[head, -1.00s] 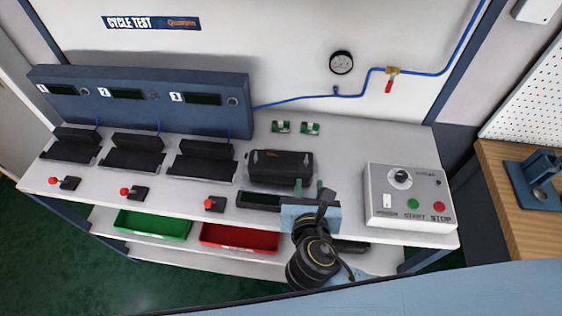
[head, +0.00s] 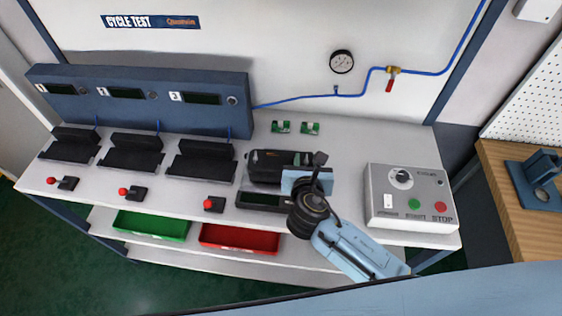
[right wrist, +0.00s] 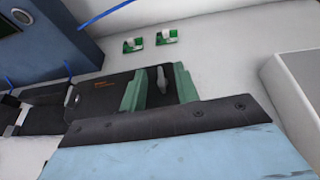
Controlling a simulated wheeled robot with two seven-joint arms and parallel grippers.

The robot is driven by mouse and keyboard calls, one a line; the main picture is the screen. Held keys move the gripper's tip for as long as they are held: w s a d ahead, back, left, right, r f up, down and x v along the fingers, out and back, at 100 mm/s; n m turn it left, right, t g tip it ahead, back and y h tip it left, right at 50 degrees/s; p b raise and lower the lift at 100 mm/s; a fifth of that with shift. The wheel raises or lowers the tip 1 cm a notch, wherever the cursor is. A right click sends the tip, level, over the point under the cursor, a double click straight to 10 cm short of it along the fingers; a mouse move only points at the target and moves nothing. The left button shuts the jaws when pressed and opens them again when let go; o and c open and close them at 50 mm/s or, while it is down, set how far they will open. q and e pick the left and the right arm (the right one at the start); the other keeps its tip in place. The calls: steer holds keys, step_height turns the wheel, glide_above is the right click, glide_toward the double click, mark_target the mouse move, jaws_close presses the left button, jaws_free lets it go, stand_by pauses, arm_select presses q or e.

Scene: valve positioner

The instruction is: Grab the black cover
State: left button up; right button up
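A black box-shaped piece, which looks like the black cover (head: 270,164), lies on the bench left of the control box. It also shows in the right wrist view (right wrist: 98,100), with small orange lettering and a grey knob-like part. My right gripper (right wrist: 160,88) is open, its two green fingers apart over the right part of the black piece, with the grey part between them. I cannot tell whether the fingers touch it. My left gripper is not in view.
A black flat unit with a dark inset (head: 262,201) lies just in front. A grey control box (head: 410,210) stands to the right. Two small green boards (head: 296,127) lie behind. Black test stands (head: 205,163) are at left. Green (head: 153,225) and red (head: 240,238) bins sit below.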

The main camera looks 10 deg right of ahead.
jaws_close()
steer(key=shift+r, duration=0.1)
